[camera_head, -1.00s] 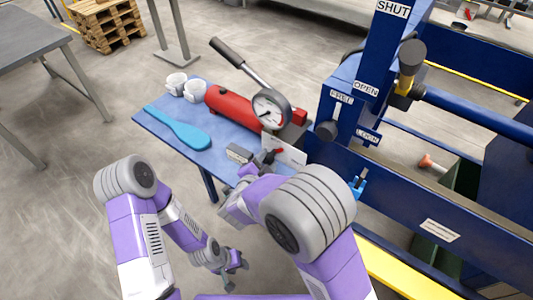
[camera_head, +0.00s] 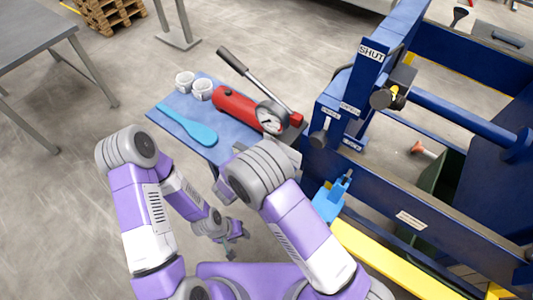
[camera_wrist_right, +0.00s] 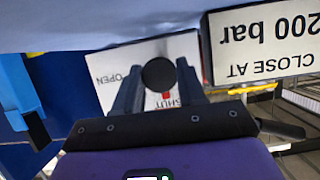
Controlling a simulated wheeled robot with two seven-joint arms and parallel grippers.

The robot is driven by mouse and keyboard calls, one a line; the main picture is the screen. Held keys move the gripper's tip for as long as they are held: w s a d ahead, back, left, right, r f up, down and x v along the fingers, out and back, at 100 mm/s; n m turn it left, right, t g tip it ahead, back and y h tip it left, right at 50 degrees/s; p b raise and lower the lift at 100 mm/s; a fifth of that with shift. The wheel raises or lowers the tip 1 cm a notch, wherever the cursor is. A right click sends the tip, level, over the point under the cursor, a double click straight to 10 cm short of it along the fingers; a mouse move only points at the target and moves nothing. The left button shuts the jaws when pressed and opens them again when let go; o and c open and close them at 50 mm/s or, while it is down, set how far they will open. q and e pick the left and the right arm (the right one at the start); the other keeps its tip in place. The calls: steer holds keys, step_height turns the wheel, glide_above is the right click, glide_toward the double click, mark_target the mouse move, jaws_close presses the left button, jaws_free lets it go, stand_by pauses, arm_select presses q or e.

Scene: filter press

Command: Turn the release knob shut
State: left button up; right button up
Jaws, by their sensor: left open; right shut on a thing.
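The release knob (camera_wrist_right: 159,74) is a round black knob on a white plate (camera_wrist_right: 108,72) marked OPEN and SHUT, seen upside down in the right wrist view. A red mark shows beside the knob near the word SHUT. My right gripper (camera_wrist_right: 158,82) has its two dark fingers on either side of the knob and is shut on it. In the head view my right arm covers the knob and that gripper. My left gripper (camera_head: 231,240) is open and empty, low in front of the small blue table, away from the knob.
A red hand pump (camera_head: 237,107) with a lever and gauge (camera_head: 270,120) lies on the blue table (camera_head: 175,103), with white cups (camera_head: 202,89) and a blue paddle (camera_head: 195,129). The blue press frame (camera_head: 390,180) stands right. A "CLOSE AT 200 bar" sign (camera_wrist_right: 262,40) is close by the right gripper.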

stand_by(0.3)
steer(key=o, duration=0.7)
steer(key=shift+o, duration=0.2)
step_height(320, 180, up, 10)
steer(key=p, duration=0.2)
stand_by(0.4)
